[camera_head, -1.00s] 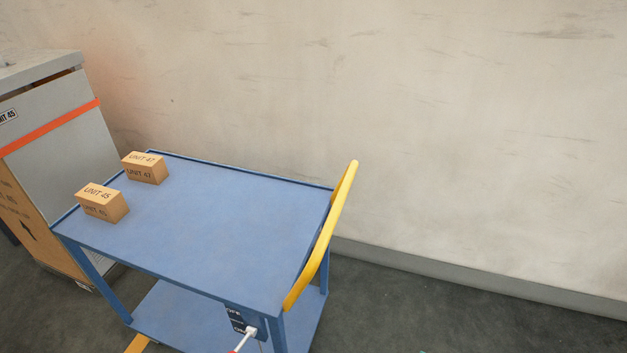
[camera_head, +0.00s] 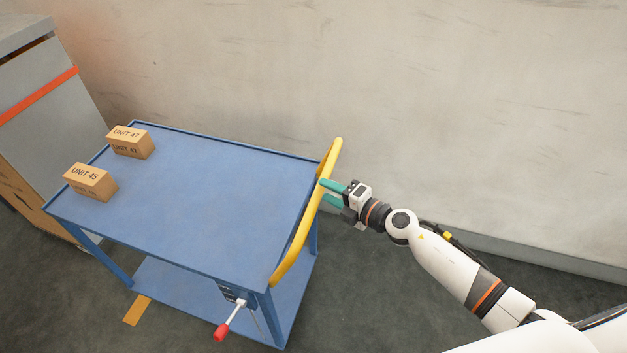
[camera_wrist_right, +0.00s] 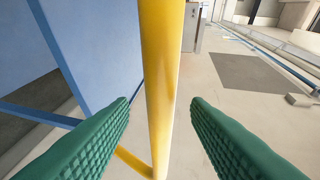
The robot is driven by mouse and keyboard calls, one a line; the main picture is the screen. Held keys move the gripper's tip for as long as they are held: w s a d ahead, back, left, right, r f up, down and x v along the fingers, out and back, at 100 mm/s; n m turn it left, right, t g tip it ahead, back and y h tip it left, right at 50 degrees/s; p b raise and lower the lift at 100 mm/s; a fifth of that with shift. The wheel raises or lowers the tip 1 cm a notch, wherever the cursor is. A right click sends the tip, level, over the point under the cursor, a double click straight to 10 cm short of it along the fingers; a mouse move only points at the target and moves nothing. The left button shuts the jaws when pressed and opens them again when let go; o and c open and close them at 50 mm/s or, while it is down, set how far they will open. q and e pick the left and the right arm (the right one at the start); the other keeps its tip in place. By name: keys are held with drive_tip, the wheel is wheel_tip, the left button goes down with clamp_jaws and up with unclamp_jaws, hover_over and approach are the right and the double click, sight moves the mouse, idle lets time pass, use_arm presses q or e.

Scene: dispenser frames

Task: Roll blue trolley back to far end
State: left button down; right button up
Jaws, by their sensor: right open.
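The blue trolley (camera_head: 215,205) stands near the wall, with a yellow push handle (camera_head: 292,250) at its right end. Its frame also shows in the right wrist view (camera_wrist_right: 95,50). My right gripper (camera_head: 325,193) is at the upper half of the handle, with green fingers. In the right wrist view the yellow bar (camera_wrist_right: 160,80) runs upright between the two open fingers (camera_wrist_right: 160,118), with a visible gap on each side. A lever with a red knob (camera_head: 222,331) sticks out low at the trolley's near right corner. My left gripper is not in view.
Two boxes, marked UNIT 47 (camera_head: 131,143) and UNIT 45 (camera_head: 90,183), sit at the trolley top's left end. A grey cabinet (camera_head: 45,105) with an orange stripe stands beyond that end. The wall (camera_head: 430,90) runs behind. A yellow floor mark (camera_head: 137,311) lies below.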

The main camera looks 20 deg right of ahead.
drive_tip(key=x, duration=0.5)
drive_tip(key=shift+w+a+f, duration=0.1)
drive_tip(key=shift+w, duration=0.2)
clamp_jaws()
